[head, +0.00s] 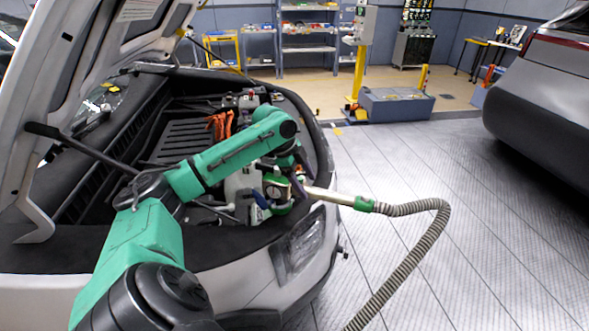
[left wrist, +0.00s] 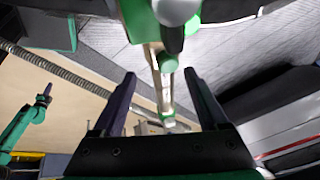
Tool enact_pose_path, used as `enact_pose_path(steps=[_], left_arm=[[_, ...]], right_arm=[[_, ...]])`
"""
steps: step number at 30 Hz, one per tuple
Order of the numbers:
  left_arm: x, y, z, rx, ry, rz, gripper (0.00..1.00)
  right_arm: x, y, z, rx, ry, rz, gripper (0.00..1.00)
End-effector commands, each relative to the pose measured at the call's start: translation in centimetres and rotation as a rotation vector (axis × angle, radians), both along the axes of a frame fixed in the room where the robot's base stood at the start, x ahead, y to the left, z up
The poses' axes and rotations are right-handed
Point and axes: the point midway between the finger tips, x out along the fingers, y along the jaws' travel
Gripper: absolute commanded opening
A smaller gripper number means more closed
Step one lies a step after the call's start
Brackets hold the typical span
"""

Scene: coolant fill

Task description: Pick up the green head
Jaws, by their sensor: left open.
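The green head (head: 282,208) sits at the front right edge of the open engine bay, on the end of a metal pipe. My left gripper (head: 281,198) is around it, with one dark blue finger on either side. In the left wrist view, the green head (left wrist: 139,22) is at the top, beyond the open fingertips (left wrist: 160,74). The metal pipe runs down between the fingers there. Contact with the fingers cannot be made out. A small green arm with a dark gripper (left wrist: 45,93), apparently my right one, shows at the left of the wrist view.
A ribbed hose (head: 404,209) leads from the pipe's green collar (head: 363,203) down to the floor. The raised hood (head: 98,45) and its prop rod (head: 85,150) stand left of my arm. Orange cables (head: 221,124) lie behind it. The floor at right is clear up to another car (head: 550,80).

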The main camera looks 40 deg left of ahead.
Motion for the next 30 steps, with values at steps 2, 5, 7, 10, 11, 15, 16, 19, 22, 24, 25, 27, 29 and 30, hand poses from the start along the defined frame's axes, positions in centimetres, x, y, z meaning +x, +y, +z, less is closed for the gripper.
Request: enact_pose_path(steps=[2,5,7,10,11,15,16,19,22,24,25,27,29,30], left_arm=[[0.7,-0.7,-0.7,-0.005,0.004,-0.001,0.77],[1.2,-1.1,-2.5,-0.002,0.001,0.001,0.77],[1.4,-1.2,-3.1,0.000,0.000,0.001,0.77],[1.4,-1.1,-3.2,0.001,0.001,0.001,0.77],[1.4,-1.1,-3.2,0.001,0.001,0.001,0.77],[1.4,-1.1,-3.2,0.001,0.001,0.001,0.38],[1.4,-1.1,-3.2,0.001,0.001,0.001,0.27],[1.4,-1.1,-3.2,0.001,0.001,0.001,0.00],[1.4,-1.1,-3.2,0.000,0.002,0.001,0.00],[1.4,-1.1,-3.2,0.000,0.002,0.001,0.00],[1.4,-1.1,-3.2,0.000,0.002,0.001,0.00],[1.4,-1.1,-3.2,0.000,0.002,0.001,0.00],[1.3,-1.2,-3.2,0.000,0.002,0.001,0.00],[1.3,-1.2,-3.2,0.000,0.002,0.000,0.00]], right_arm=[[0.2,-0.1,1.8,-0.001,-0.003,0.001,0.00],[0.7,-0.2,2.0,-0.002,-0.011,0.001,0.00],[0.9,-0.2,2.0,-0.003,-0.015,0.002,0.00],[1.0,-0.2,1.9,-0.003,-0.016,0.002,0.00],[1.0,-0.2,1.9,-0.003,-0.016,0.002,0.00],[1.0,-0.2,1.8,-0.003,-0.016,0.001,0.00],[1.0,-0.2,1.8,-0.003,-0.015,0.001,0.00],[1.0,-0.2,1.8,-0.003,-0.015,0.001,0.00],[1.0,-0.2,1.8,-0.003,-0.015,0.001,0.00],[1.0,-0.2,1.8,-0.002,-0.015,0.001,0.00],[1.0,-0.2,1.8,-0.002,-0.015,0.001,0.00],[1.0,-0.1,1.8,-0.002,-0.015,0.001,0.00],[0.9,-0.1,1.8,-0.001,-0.015,0.001,0.00],[0.9,0.0,1.8,0.000,-0.014,0.000,0.00]])
